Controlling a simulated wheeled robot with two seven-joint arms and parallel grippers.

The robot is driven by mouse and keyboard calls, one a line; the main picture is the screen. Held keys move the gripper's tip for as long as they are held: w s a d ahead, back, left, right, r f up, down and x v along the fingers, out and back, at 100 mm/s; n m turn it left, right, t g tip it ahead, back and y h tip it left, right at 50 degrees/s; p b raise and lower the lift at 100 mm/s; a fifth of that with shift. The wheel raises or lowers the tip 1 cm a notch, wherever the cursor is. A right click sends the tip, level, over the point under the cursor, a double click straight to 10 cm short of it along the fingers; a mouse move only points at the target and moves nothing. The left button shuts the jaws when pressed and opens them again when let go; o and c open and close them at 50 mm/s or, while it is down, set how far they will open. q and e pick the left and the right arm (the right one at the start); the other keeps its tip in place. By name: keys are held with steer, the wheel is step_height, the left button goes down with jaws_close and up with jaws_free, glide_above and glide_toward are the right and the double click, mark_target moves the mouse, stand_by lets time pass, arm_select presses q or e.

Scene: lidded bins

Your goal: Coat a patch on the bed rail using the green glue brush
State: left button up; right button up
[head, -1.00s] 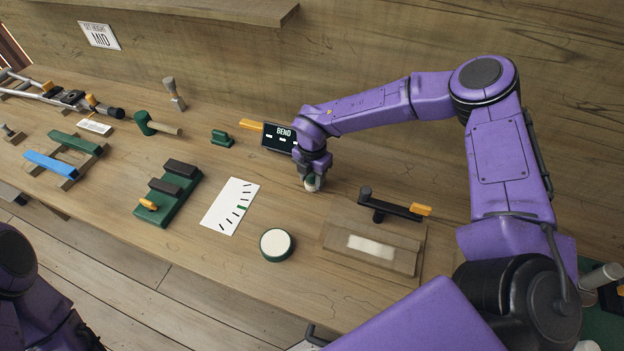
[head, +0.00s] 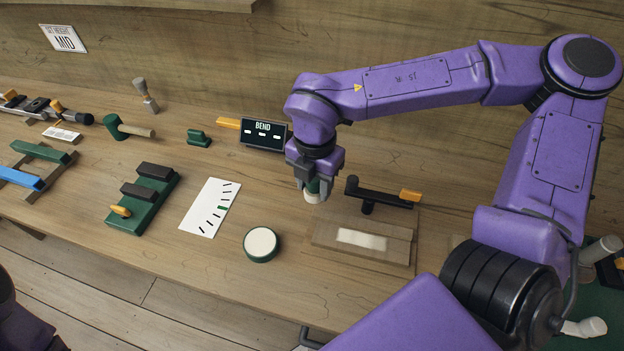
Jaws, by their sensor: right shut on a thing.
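My right gripper (head: 315,184) is shut on the green glue brush (head: 314,194). The gripper points down over the table, just left of the black bar. A flat wooden piece, which looks like the bed rail (head: 325,233), lies to its lower right. A whitish patch (head: 361,239) marks its top. A round green-rimmed pot with a pale top (head: 262,243) stands to the rail's left. My left gripper is out of view.
A black bar with an orange end (head: 382,196) stands behind the rail. The BEND display (head: 263,134) is behind the gripper. A white marked card (head: 210,207) and a green block fixture (head: 145,197) lie left. A green mallet (head: 127,127) lies farther left. Bare table surrounds the pot.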

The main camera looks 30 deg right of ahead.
steer(key=o, duration=0.4)
steer(key=shift+c, duration=0.9)
